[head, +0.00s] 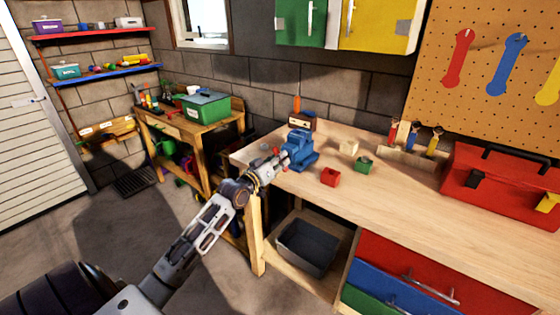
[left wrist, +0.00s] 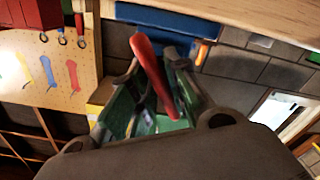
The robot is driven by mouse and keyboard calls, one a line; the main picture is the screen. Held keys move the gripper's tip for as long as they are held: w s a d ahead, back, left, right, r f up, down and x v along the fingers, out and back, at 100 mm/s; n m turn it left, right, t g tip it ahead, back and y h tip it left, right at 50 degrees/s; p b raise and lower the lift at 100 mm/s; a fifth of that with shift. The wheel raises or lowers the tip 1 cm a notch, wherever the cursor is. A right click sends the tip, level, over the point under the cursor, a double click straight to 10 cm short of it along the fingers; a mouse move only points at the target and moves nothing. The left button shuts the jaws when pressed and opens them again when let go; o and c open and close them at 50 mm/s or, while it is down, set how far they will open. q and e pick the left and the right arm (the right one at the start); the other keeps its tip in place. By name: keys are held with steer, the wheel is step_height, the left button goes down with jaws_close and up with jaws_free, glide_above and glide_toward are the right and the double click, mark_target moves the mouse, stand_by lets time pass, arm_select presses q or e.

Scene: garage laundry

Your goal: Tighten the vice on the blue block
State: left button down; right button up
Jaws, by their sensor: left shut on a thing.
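The blue vice (head: 302,152) stands at the left end of the wooden workbench (head: 412,207). It also shows as a blue body at the top of the left wrist view (left wrist: 165,20). My left gripper (head: 276,162) is at the near left side of the vice. In the left wrist view its fingers (left wrist: 155,92) are on both sides of a red handle bar (left wrist: 150,65) and shut on it. The bar lies slanted in that view. I cannot tell a separate blue block from the blue vice, so what the jaws hold is unclear. My right gripper is not in view.
A red block (head: 330,177), a green block (head: 365,166) and a pale wooden block (head: 348,147) lie right of the vice. A red toolbox (head: 500,190) stands at the bench's right. A dark bin (head: 307,247) sits below. Floor is free at left.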

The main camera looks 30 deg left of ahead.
arm_select(q)
steer(key=shift+f, duration=0.4)
stand_by(0.5)
steer(key=c, duration=1.7)
jaws_free()
steer(key=shift+s, duration=0.1)
steer(key=shift+o, duration=1.1)
steer(key=shift+r, duration=0.1)
steer(key=shift+s+r, duration=0.1)
steer(key=shift+s, duration=0.15)
steer(key=s+a+p, duration=0.1)
steer(key=s+p, duration=0.4)
steer(key=s, duration=1)
steer(key=shift+s+a, duration=0.15)
steer(key=shift+s, duration=0.1)
